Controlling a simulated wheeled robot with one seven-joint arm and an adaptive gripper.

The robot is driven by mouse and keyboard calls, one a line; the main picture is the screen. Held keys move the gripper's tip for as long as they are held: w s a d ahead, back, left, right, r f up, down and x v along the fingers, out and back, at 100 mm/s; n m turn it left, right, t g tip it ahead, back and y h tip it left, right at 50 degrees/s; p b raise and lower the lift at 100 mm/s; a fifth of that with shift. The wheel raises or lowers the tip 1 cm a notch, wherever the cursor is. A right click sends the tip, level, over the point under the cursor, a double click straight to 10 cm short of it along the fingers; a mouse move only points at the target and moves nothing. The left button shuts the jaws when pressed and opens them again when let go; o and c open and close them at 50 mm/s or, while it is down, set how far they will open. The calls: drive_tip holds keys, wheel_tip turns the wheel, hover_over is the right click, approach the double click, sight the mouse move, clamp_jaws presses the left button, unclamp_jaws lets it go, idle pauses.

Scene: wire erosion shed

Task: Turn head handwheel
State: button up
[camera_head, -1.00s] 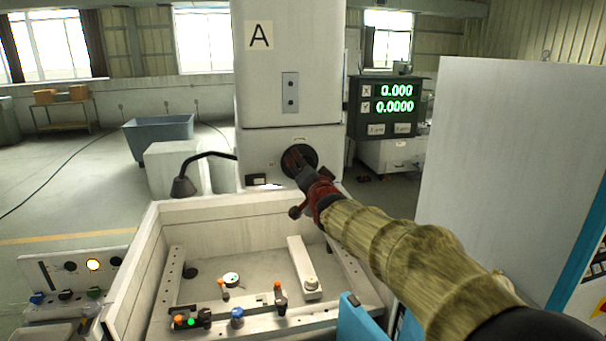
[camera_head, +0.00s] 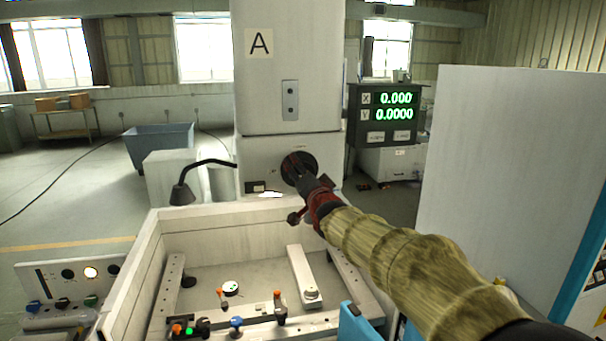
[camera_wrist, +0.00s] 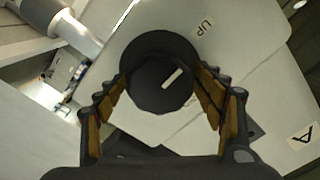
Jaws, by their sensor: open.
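The head handwheel (camera_head: 291,161) is a round black wheel on the front of the white machine head marked A. In the wrist view the wheel (camera_wrist: 160,84) shows a dark hub with a white pointer line, tilted up to the right. An "UP" label is on the panel beyond it. My gripper (camera_head: 303,177) is at the wheel in the head view, covering its lower right part. In the wrist view my gripper (camera_wrist: 165,102) is open, with one tan-padded finger on each side of the hub. I cannot tell whether the pads touch it.
A white-walled work tank (camera_head: 220,220) with clamps and small knobs lies below the head. A black lamp (camera_head: 182,192) stands left of the wheel. A readout (camera_head: 393,107) showing 0.000 and 0.0000 is at right. A tall white panel (camera_head: 520,170) stands right of my arm.

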idle(0.3)
drive_tip(key=v, duration=1.2)
drive_tip(key=s+d+f+n+g+h, duration=0.1)
drive_tip(key=s+d+f+g, duration=0.3)
drive_tip(key=s, duration=0.9)
drive_tip(key=s+d+f+n+g+h+b, duration=0.1)
drive_tip(key=s+d+f+n+g+h, duration=0.1)
drive_tip(key=s+d+f, duration=0.7)
drive_tip(key=s+d+f+n+g+h+b, duration=0.1)
drive_tip(key=s+d+f+g, duration=0.4)
drive_tip(key=s+f, duration=0.6)
drive_tip(key=s+d+n+h, duration=0.1)
drive_tip(key=s+n, duration=0.1)
drive_tip(key=s, duration=0.5)
drive_tip(key=shift+d+f+g, duration=0.4)
